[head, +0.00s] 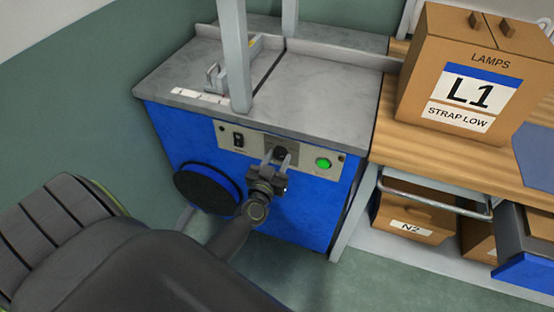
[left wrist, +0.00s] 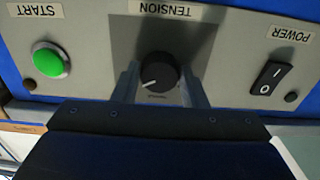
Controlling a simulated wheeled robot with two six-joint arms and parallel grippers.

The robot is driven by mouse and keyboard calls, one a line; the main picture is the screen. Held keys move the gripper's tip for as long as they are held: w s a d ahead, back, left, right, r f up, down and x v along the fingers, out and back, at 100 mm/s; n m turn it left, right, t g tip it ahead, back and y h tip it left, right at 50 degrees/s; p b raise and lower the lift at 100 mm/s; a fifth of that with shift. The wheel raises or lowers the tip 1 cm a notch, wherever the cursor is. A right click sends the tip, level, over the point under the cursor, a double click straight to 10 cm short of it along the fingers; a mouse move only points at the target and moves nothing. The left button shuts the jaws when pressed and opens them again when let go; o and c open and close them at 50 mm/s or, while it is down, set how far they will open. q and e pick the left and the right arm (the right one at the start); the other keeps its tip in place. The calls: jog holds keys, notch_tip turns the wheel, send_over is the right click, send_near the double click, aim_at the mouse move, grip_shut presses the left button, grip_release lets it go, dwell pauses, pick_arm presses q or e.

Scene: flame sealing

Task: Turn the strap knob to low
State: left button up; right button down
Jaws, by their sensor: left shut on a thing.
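The strap knob is a round black dial (left wrist: 158,72) labelled TENSION on the grey control panel. Its white pointer line aims to the lower left in the left wrist view, which shows the panel turned around. In the head view the knob (head: 280,152) is partly covered by my left gripper (head: 281,157). In the left wrist view my left gripper (left wrist: 160,88) has one finger on each side of the knob and is shut on it. The scale marks around the knob are too small to read. My right gripper is not in view.
A green START button (head: 323,163) and a black POWER switch (head: 238,140) flank the knob on the blue machine (head: 300,210). A cardboard box (head: 408,90) marked L1, STRAP LOW stands on the wooden bench (head: 385,145). Grey posts (head: 234,60) rise from the machine top.

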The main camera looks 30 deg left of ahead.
pick_arm(q)
jog(key=shift+n, duration=1.2)
jog(key=n+p, duration=0.1)
jog(key=n, duration=0.2)
jog(key=shift+n, duration=0.3)
jog(key=n, duration=0.6)
jog(key=shift+d, duration=0.1)
jog(key=n, duration=0.5)
jog(key=shift+n+b, duration=0.4)
jog(key=n+b, duration=0.1)
jog(key=n, duration=0.4)
jog(key=shift+n, duration=0.7)
jog(key=o, duration=1)
jog(key=shift+r, duration=0.1)
jog(key=shift+c, duration=0.2)
